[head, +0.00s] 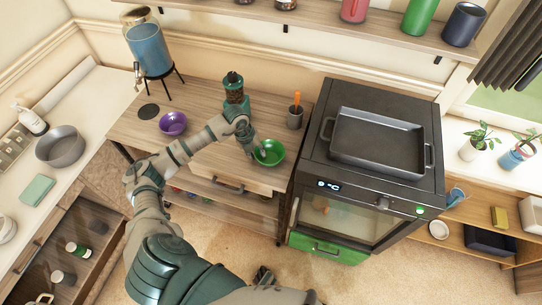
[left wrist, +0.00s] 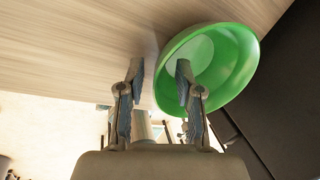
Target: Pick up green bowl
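The green bowl (head: 269,153) sits on the wooden counter, close to the counter's front edge and left of the black oven. My left gripper (head: 253,152) reaches to the bowl's left side in the head view. In the left wrist view my left gripper (left wrist: 159,72) is open, its two fingers apart. The right finger overlaps the near rim of the green bowl (left wrist: 232,72), and the left finger is outside the bowl. I cannot tell whether the fingers touch it.
A purple bowl (head: 173,123) stands left on the same counter. The oven (head: 372,153) with a roasting pan (head: 378,140) bounds the right.

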